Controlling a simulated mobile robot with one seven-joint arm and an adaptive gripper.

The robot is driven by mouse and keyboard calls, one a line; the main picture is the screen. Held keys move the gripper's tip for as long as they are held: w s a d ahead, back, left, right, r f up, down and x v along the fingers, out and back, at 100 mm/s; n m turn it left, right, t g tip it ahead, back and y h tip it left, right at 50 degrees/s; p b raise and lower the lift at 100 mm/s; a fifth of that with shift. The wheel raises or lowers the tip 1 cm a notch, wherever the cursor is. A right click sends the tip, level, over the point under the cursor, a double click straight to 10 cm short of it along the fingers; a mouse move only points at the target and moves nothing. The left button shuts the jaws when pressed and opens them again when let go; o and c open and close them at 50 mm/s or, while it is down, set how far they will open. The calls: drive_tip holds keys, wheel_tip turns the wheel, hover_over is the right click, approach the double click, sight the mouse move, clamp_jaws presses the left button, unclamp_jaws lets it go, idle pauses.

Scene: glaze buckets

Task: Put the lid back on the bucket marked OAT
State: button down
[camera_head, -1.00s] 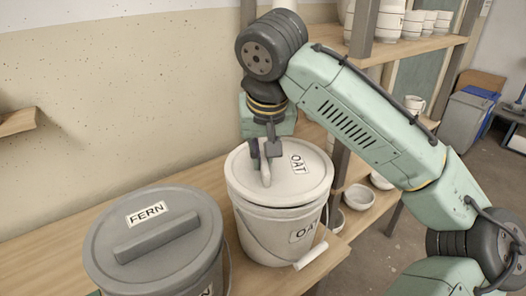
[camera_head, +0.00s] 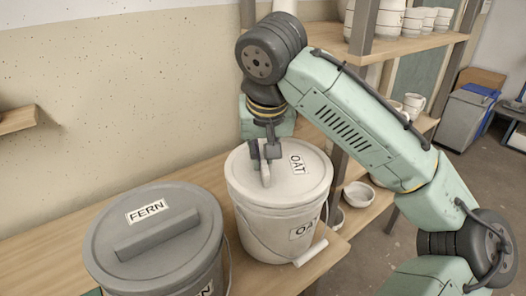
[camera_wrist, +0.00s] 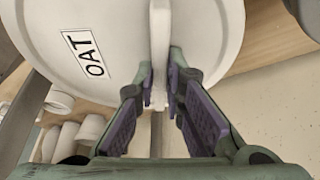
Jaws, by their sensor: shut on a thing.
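The cream OAT lid (camera_head: 312,183) lies level over the mouth of the cream OAT bucket (camera_head: 268,232), with no clear gap between their rims in the head view. My gripper (camera_head: 264,153) points down and is shut on the lid's upright bar handle. In the wrist view, the lid (camera_wrist: 112,22) fills the top, and my fingers (camera_wrist: 161,84) are on either side of the handle. The far side of the rim is partly hidden by my gripper, so I cannot tell whether it is fully seated there.
A grey FERN bucket with its lid (camera_head: 110,245) stands close on the left on the wooden bench (camera_head: 45,245). The OAT bucket's wire bail and white grip (camera_head: 311,253) hang in front. Shelves with bowls (camera_head: 359,194) stand at the right, and a wall is behind.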

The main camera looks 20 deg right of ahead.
drive_tip(key=c, duration=1.6)
unclamp_jaws()
drive_tip(key=shift+o, duration=0.3)
drive_tip(key=o, duration=0.4)
drive_tip(key=shift+o, duration=0.2)
drive_tip(key=shift+r+p, duration=3.25)
drive_tip(key=shift+r, duration=0.3)
clamp_jaws()
